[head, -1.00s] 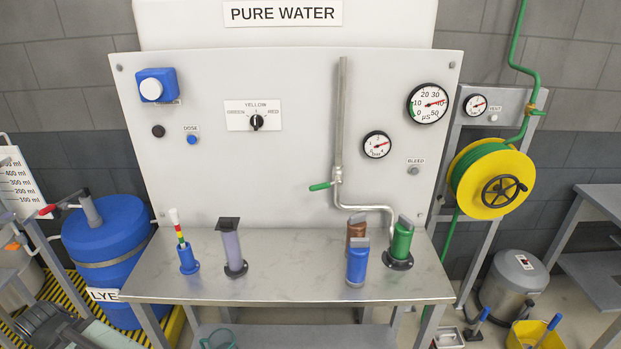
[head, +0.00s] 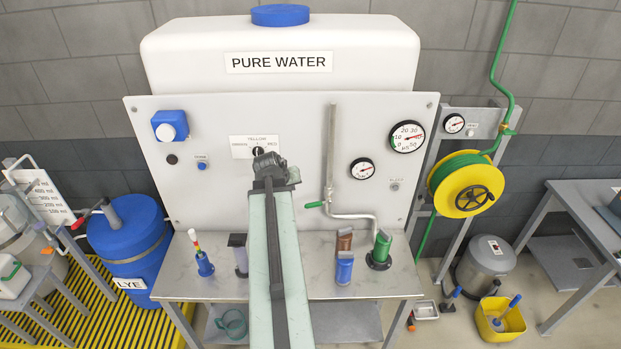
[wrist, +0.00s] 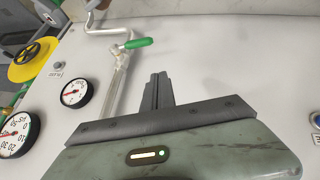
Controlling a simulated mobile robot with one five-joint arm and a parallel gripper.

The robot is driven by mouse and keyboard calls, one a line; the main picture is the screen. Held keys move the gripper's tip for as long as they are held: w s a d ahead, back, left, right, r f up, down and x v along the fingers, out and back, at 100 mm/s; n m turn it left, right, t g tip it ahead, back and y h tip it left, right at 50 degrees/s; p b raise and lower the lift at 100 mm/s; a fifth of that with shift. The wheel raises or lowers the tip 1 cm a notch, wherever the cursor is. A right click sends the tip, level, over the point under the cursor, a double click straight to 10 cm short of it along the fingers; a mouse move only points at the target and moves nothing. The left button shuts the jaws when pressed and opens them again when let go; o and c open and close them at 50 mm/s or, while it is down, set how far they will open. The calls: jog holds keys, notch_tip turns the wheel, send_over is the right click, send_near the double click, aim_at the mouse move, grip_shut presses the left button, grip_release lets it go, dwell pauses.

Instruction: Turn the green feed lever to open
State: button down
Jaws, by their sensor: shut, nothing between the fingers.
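The green feed lever (head: 315,204) sits on the grey pipe at the front of the white panel. Its handle points left, across the upright pipe. It also shows in the wrist view (wrist: 138,43), where the picture is turned over and the handle points right. My gripper (wrist: 158,76) is shut and empty, its fingers together and apart from the lever. In the head view my gripper's end is at the selector dial (head: 257,151), up and left of the lever. My fingertips are hidden there behind my own arm.
Gauges (head: 362,168) sit right of the pipe (head: 330,145). Below, a bench (head: 320,291) carries several upright cylinders, including a green one (head: 382,246) by the pipe's lower end. A yellow hose reel (head: 466,185) stands right. The panel between dial and pipe is clear.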

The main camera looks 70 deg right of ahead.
jog(key=s+d+r, duration=0.2)
jog(key=s, duration=0.2)
jog(key=b, duration=0.9)
send_over(318, 204)
jog(key=w, duration=0.4)
jog(key=shift+m, duration=0.3)
jog(key=f, duration=0.9)
jog(key=shift+s+a+f, duration=0.1)
jog(key=shift+a+f, duration=0.2)
jog(key=shift+f, duration=0.1)
jog(key=f+b, duration=0.1)
jog(key=s, duration=0.1)
jog(key=f+b, duration=0.1)
jog(key=shift+s+a+f+b, duration=0.15)
jog(key=shift+a+f+b, duration=0.2)
